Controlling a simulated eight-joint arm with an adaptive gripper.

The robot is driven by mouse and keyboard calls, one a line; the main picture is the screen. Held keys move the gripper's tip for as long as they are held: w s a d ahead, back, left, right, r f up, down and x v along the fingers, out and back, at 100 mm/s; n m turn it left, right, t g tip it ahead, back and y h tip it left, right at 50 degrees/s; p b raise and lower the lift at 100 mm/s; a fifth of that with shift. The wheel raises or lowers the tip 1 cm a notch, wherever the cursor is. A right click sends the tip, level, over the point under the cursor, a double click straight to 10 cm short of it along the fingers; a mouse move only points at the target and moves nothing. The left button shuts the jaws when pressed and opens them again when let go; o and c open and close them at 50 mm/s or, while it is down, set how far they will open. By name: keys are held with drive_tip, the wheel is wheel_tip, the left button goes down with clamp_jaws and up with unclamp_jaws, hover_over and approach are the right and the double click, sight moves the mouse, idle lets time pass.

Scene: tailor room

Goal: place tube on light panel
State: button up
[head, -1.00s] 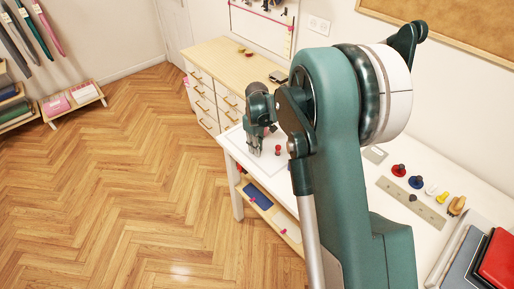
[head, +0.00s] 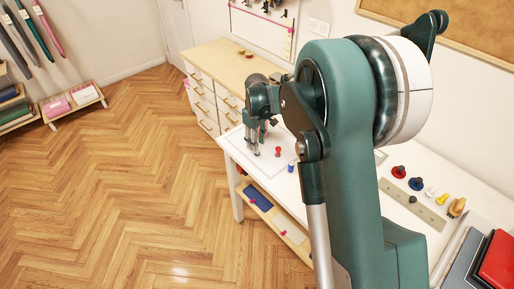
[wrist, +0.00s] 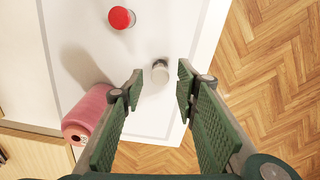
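The light panel (head: 241,158) is a flat white rectangle with a thin outline at the table's far left corner. It fills much of the wrist view (wrist: 92,45). A red-capped tube (wrist: 121,18) stands further in on the panel and shows in the head view (head: 278,151). My gripper (wrist: 160,82) is open over the panel. Its fingertips are to either side of the pale-capped tube, with gaps visible on both sides. In the head view my gripper (head: 256,148) hides the pale tube.
A blue item (head: 291,166) stands right of the red-capped tube. A ruler-like strip (head: 412,205), several coloured pieces and stacked folders (head: 499,262) are on the right. A drawer cabinet (head: 215,85) stands behind.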

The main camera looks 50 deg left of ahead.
wheel_tip(320, 180, up, 8)
idle(0.4)
idle(0.6)
drive_tip(key=shift+d, duration=0.1)
